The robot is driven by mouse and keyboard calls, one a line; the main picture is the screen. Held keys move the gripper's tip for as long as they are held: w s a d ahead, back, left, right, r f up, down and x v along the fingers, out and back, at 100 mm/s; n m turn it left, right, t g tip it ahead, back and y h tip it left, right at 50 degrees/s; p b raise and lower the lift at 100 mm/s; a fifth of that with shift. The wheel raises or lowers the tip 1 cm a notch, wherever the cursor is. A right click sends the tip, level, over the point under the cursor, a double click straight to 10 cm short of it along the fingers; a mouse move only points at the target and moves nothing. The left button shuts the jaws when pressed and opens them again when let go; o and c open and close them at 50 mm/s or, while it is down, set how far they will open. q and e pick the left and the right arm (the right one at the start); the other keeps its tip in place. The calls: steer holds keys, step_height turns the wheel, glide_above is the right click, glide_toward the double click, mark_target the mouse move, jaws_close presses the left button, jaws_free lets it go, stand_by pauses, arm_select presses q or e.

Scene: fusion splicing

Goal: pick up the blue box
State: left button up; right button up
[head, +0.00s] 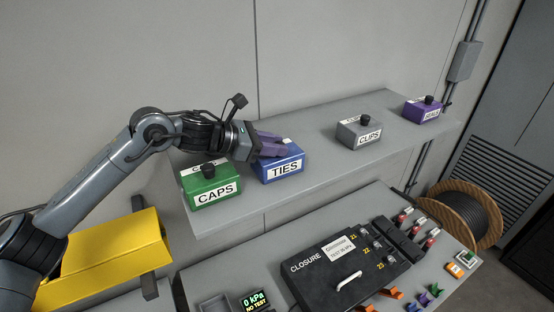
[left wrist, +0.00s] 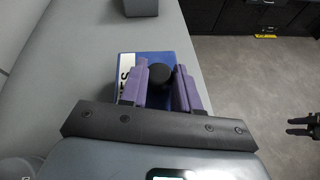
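The blue box (head: 280,171) labelled TIES sits on the shelf, between a green box and a grey box. In the left wrist view the blue box (left wrist: 182,58) shows its black round knob (left wrist: 160,74). My left gripper (head: 274,147) is just above the blue box, its purple fingers pointing at the lid. In the left wrist view the fingers of my left gripper (left wrist: 163,82) stand on either side of the knob and look apart. Whether they touch the knob is unclear. In the head view the gripper hides the knob.
The green CAPS box (head: 211,188) stands close at the left. The grey CLIPS box (head: 359,133) and purple box (head: 422,110) stand farther right on the grey shelf (head: 325,158). Below are a black closure case (head: 345,270), a yellow box (head: 110,262) and a cable reel (head: 465,215).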

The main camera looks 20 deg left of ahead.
arm_select(q)
steer(key=c, duration=0.5)
jaws_close()
steer(key=shift+r, duration=0.1)
